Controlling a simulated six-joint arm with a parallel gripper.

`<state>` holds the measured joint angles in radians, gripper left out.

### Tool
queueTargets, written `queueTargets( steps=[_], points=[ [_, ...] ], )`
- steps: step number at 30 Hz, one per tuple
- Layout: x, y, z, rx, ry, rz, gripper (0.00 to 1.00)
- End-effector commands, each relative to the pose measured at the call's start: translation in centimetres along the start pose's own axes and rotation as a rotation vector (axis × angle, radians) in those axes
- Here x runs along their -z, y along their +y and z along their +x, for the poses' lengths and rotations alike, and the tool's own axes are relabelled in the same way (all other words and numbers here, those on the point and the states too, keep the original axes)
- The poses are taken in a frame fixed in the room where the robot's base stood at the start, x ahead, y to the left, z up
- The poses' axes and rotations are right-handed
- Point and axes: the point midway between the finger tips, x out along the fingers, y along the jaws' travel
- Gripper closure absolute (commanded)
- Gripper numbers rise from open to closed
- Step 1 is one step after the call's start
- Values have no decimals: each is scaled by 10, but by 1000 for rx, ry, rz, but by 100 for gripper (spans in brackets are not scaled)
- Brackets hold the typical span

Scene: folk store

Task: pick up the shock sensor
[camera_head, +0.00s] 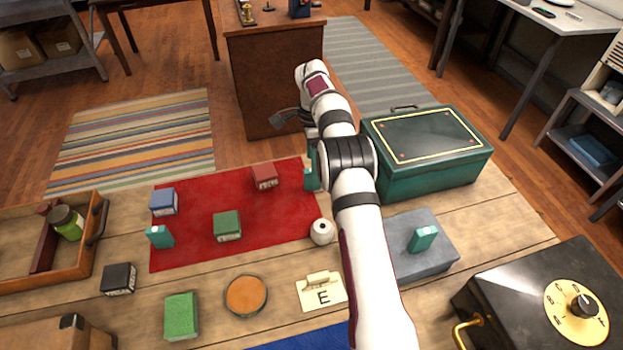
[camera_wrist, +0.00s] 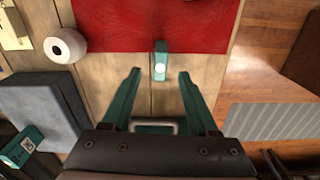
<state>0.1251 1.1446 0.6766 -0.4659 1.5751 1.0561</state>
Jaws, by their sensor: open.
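Three small teal blocks are in view, and I cannot tell for certain which is the shock sensor. One (camera_head: 311,172) stands upright at the right edge of the red mat (camera_head: 190,250), partly behind my arm. In the wrist view this block (camera_wrist: 160,58) shows a white round spot and lies just ahead of and between my fingertips. My gripper (camera_wrist: 160,75) is open and empty. A second teal block (camera_head: 423,239) is on a grey block (camera_head: 405,262); a patterned face shows in the wrist view (camera_wrist: 22,148). A third teal block (camera_head: 160,237) is at the mat's left edge.
A white roll (camera_head: 321,232) stands by the mat's right corner. A dark green chest (camera_head: 440,178) is right of my arm. Blue (camera_head: 163,202), green (camera_head: 227,226) and red (camera_head: 265,177) cubes lie on the mat. A wooden tray (camera_head: 80,265) is at left.

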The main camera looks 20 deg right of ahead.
Motion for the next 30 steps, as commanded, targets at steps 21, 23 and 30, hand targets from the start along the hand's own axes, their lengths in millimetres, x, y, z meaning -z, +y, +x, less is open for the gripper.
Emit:
queueTargets(
  steps=[21,23,30],
  points=[
    [-1,0,83,2,-1,-2,40],
    [-1,0,83,2,-1,-2,51],
    [-1,0,82,2,-1,-3,94]
  ],
)
